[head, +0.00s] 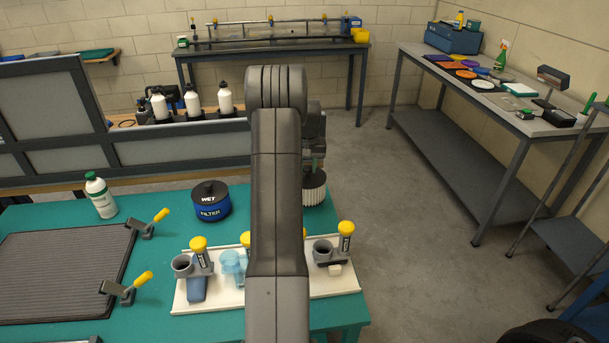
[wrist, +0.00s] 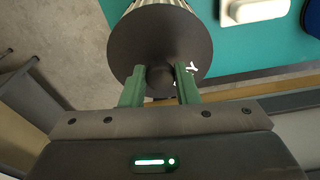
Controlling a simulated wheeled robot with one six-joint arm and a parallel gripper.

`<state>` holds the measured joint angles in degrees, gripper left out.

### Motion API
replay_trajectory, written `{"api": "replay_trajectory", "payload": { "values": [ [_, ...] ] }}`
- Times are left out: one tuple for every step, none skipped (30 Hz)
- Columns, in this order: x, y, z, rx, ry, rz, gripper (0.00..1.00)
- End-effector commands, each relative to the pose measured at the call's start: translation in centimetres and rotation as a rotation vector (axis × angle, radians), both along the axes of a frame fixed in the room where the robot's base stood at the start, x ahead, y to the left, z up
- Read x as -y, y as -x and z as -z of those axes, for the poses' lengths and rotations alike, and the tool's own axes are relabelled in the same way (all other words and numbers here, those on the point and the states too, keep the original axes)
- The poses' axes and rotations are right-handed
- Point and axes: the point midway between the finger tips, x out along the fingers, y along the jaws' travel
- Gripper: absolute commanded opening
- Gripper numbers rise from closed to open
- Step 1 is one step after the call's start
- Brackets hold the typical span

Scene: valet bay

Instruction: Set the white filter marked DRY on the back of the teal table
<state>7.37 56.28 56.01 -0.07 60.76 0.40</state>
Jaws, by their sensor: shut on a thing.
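The white pleated filter (head: 314,193) is at the back right corner of the teal table (head: 160,207), partly hidden behind my arm in the head view. In the wrist view its dark round cap (wrist: 150,42) fills the top middle, with part of a white marking at its right edge; the full word is hidden. My gripper (wrist: 160,82) has its green fingers shut on the knob of the cap. Floor shows left of the filter and teal tabletop right of it. I cannot tell whether its base touches the table.
A blue filter marked WET (head: 211,203) stands left of the white one. A white tray (head: 345,283) with yellow-topped parts lies in front. A white bottle (head: 101,196) and a ribbed mat (head: 65,270) with clamps are at the left. Grey frames stand behind the table's left part.

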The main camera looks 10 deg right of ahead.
Motion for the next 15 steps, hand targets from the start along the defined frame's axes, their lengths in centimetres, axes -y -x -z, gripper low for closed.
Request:
{"api": "replay_trajectory", "payload": {
  "values": [
    [0.0,0.0,0.2,0.000,0.000,0.000,0.00],
    [0.0,0.0,0.5,-0.001,0.000,0.000,0.00],
    [0.0,0.1,0.9,-0.002,0.000,0.000,0.00],
    [0.0,0.1,1.3,-0.002,0.000,0.000,0.00],
    [0.0,0.1,1.8,-0.004,-0.001,0.000,0.00],
    [0.0,0.1,2.3,-0.004,-0.001,0.000,0.00],
    [0.0,0.1,2.8,-0.003,0.000,0.000,0.00],
    [0.0,0.1,3.2,-0.003,0.000,0.000,0.00],
    [0.0,0.1,3.6,-0.003,0.000,0.000,0.00],
    [0.0,0.0,3.7,-0.001,0.000,0.000,0.00],
    [0.0,0.0,3.7,0.001,0.000,0.000,0.00],
    [0.0,0.0,3.8,0.002,0.000,0.000,0.00],
    [0.0,0.0,3.8,0.002,0.000,0.000,0.00],
    [0.0,0.0,3.8,0.001,0.000,0.000,0.00],
    [0.0,0.0,3.8,0.001,0.000,0.000,0.00]
  ]
}}
